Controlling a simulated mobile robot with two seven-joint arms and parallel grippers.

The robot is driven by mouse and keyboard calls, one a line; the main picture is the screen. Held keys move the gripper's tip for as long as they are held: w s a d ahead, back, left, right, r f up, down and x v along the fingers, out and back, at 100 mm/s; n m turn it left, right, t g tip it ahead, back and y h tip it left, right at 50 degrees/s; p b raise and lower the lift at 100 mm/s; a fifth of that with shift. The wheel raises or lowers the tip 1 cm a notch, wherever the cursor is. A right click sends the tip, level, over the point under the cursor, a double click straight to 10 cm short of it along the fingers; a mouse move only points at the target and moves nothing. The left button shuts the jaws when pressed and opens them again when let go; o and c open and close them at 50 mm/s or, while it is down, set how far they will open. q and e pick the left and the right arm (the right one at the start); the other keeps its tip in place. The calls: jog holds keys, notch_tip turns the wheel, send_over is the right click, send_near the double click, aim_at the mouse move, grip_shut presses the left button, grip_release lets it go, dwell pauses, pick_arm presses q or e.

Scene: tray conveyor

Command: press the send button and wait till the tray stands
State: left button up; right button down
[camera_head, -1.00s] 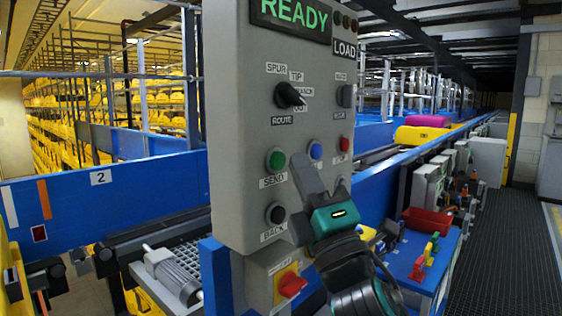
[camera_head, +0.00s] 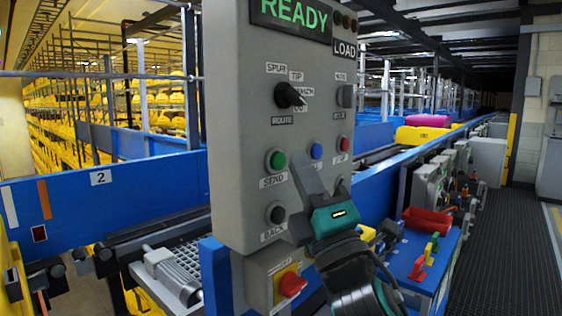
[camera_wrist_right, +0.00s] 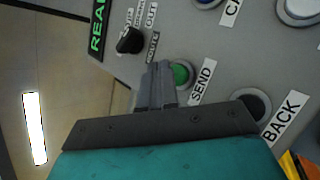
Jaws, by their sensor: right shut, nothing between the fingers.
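The green send button (camera_head: 275,160) is on the grey control panel (camera_head: 232,130), above its SEND label. It also shows in the right wrist view (camera_wrist_right: 182,74), partly behind my fingers. My right gripper (camera_head: 300,158) is shut and empty in front of the panel, its fingertips a little right of the green button in the head view. In the right wrist view the fingers (camera_wrist_right: 158,68) overlap the button's left edge. I cannot tell whether they touch it. The display (camera_head: 292,14) reads READY. No tray can be clearly made out. My left gripper is not in view.
A black BACK button (camera_head: 275,214), a blue button (camera_head: 316,151) and a black route knob (camera_head: 289,95) are close by on the panel. A red switch (camera_head: 291,283) sticks out below. A blue bench (camera_head: 405,262) with a red bin (camera_head: 428,219) stands at the right.

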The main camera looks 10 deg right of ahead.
jog(key=shift+w+a, duration=0.3)
jog(key=shift+w, duration=0.05)
jog(key=shift+w+a, duration=0.3)
jog(key=shift+w, duration=0.1)
dwell(1.0)
jog(key=shift+s+d, duration=0.6)
jog(key=shift+s, duration=0.15)
